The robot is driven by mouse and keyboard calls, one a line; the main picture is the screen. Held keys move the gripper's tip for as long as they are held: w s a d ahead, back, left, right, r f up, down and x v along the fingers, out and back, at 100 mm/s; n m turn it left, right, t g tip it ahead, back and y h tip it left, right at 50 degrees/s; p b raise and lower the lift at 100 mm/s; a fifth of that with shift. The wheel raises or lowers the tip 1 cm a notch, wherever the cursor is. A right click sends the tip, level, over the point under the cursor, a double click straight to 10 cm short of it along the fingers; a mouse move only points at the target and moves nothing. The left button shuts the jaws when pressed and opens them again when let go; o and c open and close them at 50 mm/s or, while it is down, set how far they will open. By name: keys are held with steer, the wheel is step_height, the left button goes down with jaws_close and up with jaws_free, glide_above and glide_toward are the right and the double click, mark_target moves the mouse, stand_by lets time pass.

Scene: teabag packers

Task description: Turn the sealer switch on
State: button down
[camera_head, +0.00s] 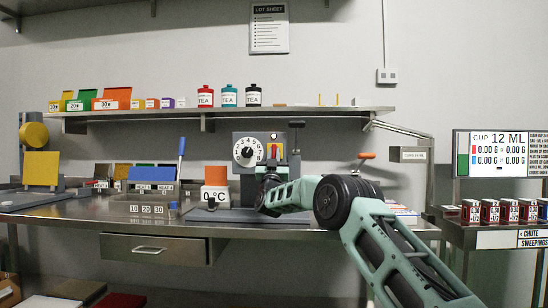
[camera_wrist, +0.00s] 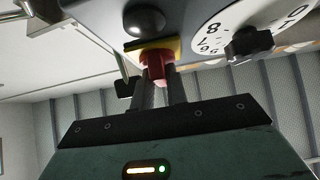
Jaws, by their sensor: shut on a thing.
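The sealer (camera_head: 240,137) is a grey box on the bench with a white numbered dial (camera_head: 243,152) and, right of it, a red switch on a yellow plate (camera_head: 273,150). In the wrist view the red switch (camera_wrist: 156,66) sits under a black round knob (camera_wrist: 145,20); the dial (camera_wrist: 247,42) is to its right. My gripper (camera_wrist: 158,85) has its two fingers shut on the red switch from the front. In the head view my gripper (camera_head: 270,168) is right at the panel. The switch's exact position is partly hidden by my fingers.
A blue-handled lever (camera_head: 181,160) is further left. A shelf (camera_head: 300,111) with tea tins runs above.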

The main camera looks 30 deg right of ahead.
steer(key=shift+f, duration=0.15)
steer(key=c, duration=1.4)
jaws_free()
steer(key=b+v, duration=0.1)
steer(key=v, duration=1.6)
steer(key=shift+a+f, duration=0.1)
